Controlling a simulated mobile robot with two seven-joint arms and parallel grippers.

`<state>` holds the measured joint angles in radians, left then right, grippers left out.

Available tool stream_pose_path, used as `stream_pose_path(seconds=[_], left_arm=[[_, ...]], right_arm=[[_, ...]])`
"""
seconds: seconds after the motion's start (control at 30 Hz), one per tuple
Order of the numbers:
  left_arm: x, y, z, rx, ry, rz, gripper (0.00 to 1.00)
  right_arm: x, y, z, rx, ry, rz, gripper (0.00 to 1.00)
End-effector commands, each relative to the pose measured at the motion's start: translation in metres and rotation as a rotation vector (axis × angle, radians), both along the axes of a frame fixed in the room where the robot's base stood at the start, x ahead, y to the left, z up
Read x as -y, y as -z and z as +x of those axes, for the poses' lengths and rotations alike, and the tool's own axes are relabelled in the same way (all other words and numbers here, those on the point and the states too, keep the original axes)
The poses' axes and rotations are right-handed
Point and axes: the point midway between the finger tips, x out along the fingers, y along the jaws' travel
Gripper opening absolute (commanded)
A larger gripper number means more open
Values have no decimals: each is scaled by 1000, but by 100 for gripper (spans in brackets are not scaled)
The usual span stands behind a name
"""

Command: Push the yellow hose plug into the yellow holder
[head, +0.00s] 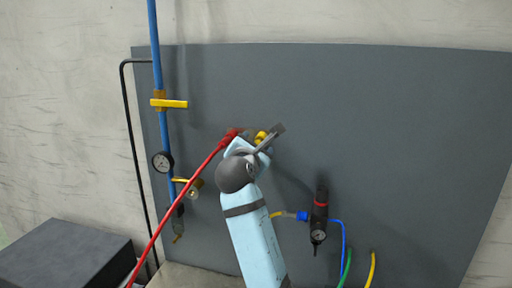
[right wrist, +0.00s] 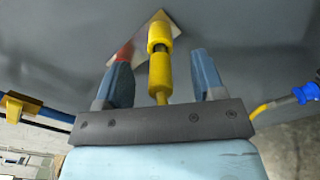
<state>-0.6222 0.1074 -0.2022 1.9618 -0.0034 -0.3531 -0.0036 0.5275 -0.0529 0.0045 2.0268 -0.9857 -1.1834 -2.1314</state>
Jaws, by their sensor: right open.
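In the right wrist view, the yellow hose plug (right wrist: 159,78) stands upright between my fingers, its thin yellow tail toward my palm. Its far end lines up with a yellow collar (right wrist: 159,36), which looks like the yellow holder, in front of a pale metal plate (right wrist: 148,30). A dark part shows between the two; I cannot tell how deep the plug sits. My right gripper (right wrist: 163,78) is open, with gaps on both sides of the plug. In the head view, my right gripper (head: 263,143) partly covers the yellow parts (head: 262,135) and the plate. My left gripper is out of view.
A red hose (head: 185,195) rises to a red fitting (head: 231,136) close left of my gripper. A blue pipe (head: 164,130) with a yellow valve handle (head: 173,103) and gauge stands left. A black regulator (head: 319,215) is lower right. The panel's upper right is clear.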

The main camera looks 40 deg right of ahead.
Motion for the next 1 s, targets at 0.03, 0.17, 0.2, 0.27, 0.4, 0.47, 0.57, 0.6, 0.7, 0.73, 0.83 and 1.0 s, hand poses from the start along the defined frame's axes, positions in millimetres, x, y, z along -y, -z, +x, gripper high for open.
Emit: stream_pose_path(seconds=[0.03, 0.17, 0.2, 0.27, 0.4, 0.47, 0.57, 0.6, 0.7, 0.73, 0.83, 1.0], left_arm=[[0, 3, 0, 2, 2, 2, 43], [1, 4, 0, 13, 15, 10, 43], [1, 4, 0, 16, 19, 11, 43], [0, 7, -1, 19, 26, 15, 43], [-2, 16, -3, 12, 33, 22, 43], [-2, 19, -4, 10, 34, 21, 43], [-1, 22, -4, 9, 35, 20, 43], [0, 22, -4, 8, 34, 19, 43], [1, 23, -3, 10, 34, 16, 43], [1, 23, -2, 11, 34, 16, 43], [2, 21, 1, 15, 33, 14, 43], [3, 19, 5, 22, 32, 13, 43]], right_arm=[[-5, 2, -4, 1, -1, 1, 63], [-24, 3, -20, 1, -3, 2, 63], [-31, 3, -26, 2, -3, 2, 63], [-41, 3, -36, 3, -3, 3, 63], [-66, 3, -56, 2, -2, 3, 63], [-75, 2, -64, 2, -3, 2, 63], [-87, 1, -74, 1, -1, 1, 63], [-90, 1, -78, 1, -1, 1, 63], [-97, 0, -83, 1, -1, 2, 63], [-98, 0, -84, 0, -1, 1, 63], [-100, 0, -86, 0, 1, 0, 63], [-100, -1, -86, 0, 1, 0, 63]])
